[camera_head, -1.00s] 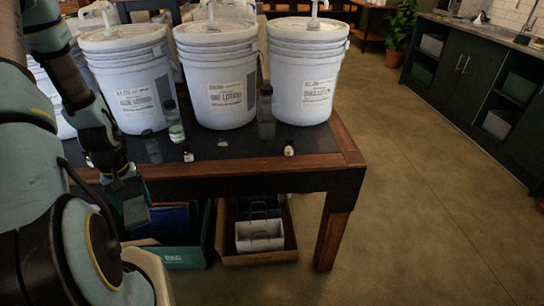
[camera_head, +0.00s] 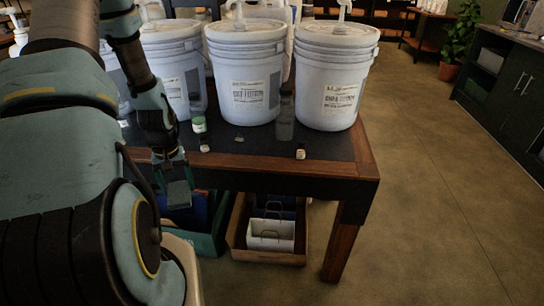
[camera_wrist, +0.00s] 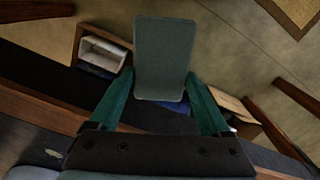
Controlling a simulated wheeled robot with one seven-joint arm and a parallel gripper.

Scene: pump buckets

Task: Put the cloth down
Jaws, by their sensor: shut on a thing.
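The cloth (camera_wrist: 165,58) is a flat grey-green rectangular pad with rounded corners. My gripper (camera_wrist: 160,84) is shut on it, with a green finger at each side edge. In the head view my gripper (camera_head: 172,160) points down at the front edge of the dark-topped table (camera_head: 320,166). The cloth (camera_head: 180,194) hangs below its fingers, in front of the table edge and clear of the tabletop.
Large white pump buckets (camera_head: 246,85) stand along the table. Crates (camera_head: 270,235) sit under the table. Floor at right is clear.

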